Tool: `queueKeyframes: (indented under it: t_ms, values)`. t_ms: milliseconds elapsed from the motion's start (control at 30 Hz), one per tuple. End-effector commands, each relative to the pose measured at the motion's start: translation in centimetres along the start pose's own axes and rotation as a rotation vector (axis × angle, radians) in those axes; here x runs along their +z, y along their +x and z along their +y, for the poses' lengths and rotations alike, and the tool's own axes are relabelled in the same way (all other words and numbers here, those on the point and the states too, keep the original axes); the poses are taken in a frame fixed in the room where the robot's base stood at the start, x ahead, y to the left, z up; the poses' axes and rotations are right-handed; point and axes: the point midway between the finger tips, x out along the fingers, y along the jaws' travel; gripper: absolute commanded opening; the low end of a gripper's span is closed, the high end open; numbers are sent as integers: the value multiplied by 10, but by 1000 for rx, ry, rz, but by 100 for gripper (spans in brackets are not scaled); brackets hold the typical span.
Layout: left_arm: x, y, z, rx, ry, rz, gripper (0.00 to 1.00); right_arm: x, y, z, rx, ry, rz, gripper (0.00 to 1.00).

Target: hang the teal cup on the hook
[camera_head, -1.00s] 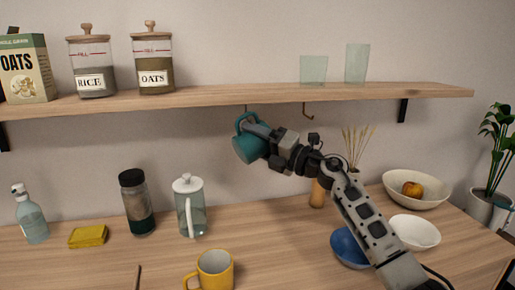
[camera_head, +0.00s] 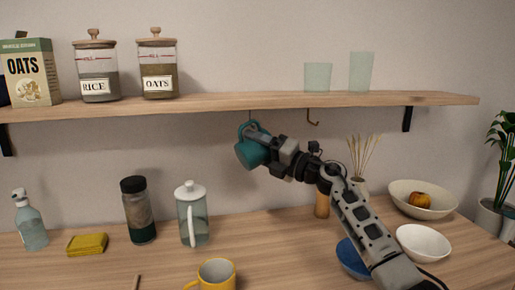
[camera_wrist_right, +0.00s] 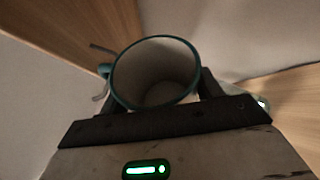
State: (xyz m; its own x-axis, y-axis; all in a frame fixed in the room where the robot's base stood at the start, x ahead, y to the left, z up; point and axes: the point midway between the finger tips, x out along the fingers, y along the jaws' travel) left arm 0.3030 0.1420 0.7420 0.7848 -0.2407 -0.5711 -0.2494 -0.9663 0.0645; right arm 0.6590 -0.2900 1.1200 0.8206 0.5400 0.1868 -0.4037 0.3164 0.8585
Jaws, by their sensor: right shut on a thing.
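The teal cup (camera_head: 250,154) is held in the air just under the wooden shelf, its handle at the top, near the shelf's underside. My right gripper (camera_head: 265,139) is shut on it; the wrist view shows the cup (camera_wrist_right: 155,72) open end toward the camera between the fingers. One hook (camera_head: 312,118) hangs empty under the shelf, right of the cup. A thin stem (camera_head: 250,115) of another hook shows just above the cup's handle; its lower end is hidden. In the wrist view, I cannot tell whether the handle touches a hook. My left gripper is not in view.
The shelf (camera_head: 220,106) carries jars, an oats box and two glasses. Below on the counter stand a yellow mug (camera_head: 216,275), a white-lidded pitcher (camera_head: 192,215), a dark-lidded jar (camera_head: 139,212), a blue bowl (camera_head: 350,259) under my arm, and white bowls (camera_head: 423,242) at right.

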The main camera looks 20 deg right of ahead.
Motion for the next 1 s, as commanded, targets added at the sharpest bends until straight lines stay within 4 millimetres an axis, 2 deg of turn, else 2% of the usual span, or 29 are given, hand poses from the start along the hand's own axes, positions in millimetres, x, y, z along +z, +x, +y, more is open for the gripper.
queueKeyframes:
  t_ms: [367,400,500,767,1000]
  values:
    - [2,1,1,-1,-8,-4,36,0,0,1,1,-1,0,35]
    - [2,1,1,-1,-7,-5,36,0,0,1,1,-1,0,67]
    - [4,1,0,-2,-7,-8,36,0,0,1,1,-1,0,90]
    - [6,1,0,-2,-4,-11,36,-1,0,0,0,0,2,90]
    - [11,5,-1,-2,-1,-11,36,1,-11,-7,2,1,8,90]
